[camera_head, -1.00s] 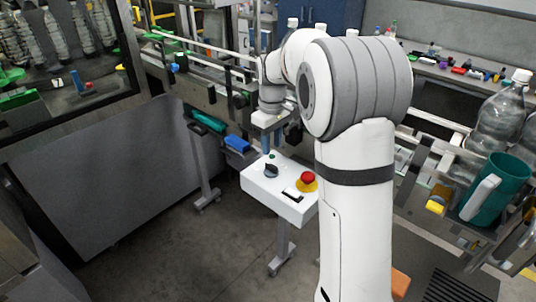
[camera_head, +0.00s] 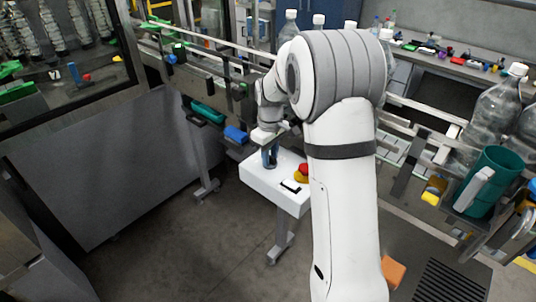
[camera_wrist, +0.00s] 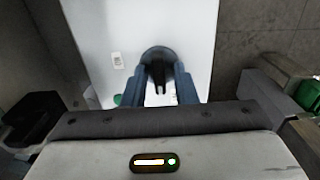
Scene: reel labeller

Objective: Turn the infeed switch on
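The white control box (camera_head: 262,180) stands on a post in the middle of the head view; its pale top also fills the upper middle of the wrist view (camera_wrist: 95,25). The black rotary switch (camera_wrist: 158,56) sits on that top. My gripper (camera_head: 269,162) is over the box, pointing down. In the wrist view its two blue-grey fingers (camera_wrist: 161,78) are apart, one on each side of the switch's handle, with a visible gap. In the head view the switch is hidden behind the fingers. I cannot tell how high the fingertips are above the top.
A red stop button (camera_head: 303,170) on a yellow base and a black-and-white part (camera_head: 291,187) are on the box, close to my gripper. A green button (camera_wrist: 118,100) is partly hidden by a finger. The conveyor (camera_head: 205,70) runs behind; bare floor (camera_head: 190,250) lies in front.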

